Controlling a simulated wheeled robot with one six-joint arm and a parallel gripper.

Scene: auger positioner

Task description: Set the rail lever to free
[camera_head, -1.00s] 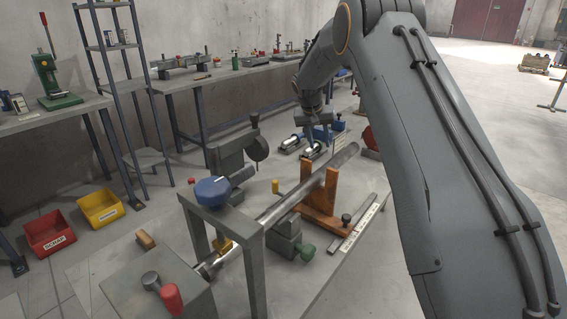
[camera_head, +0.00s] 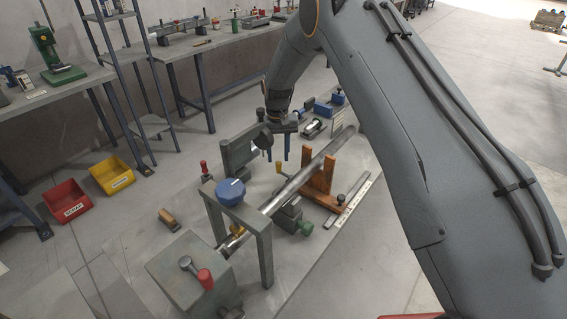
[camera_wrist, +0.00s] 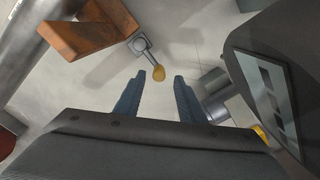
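A small lever with a yellow knob (camera_head: 279,167) stands beside the long metal bar; it also shows in the wrist view as a yellow knob (camera_wrist: 158,72) on a short stem from a grey block. I cannot read a label naming it the rail lever, nor a free mark. My gripper (camera_head: 278,158) is above this knob, fingers pointing down. In the wrist view my gripper (camera_wrist: 161,74) is open and empty, with the knob lying between and just beyond its fingertips. Whether a finger touches it cannot be told.
The long bar (camera_head: 300,178) runs past an orange bracket (camera_head: 318,185). A grey upright unit (camera_head: 238,155) stands close left of my gripper.

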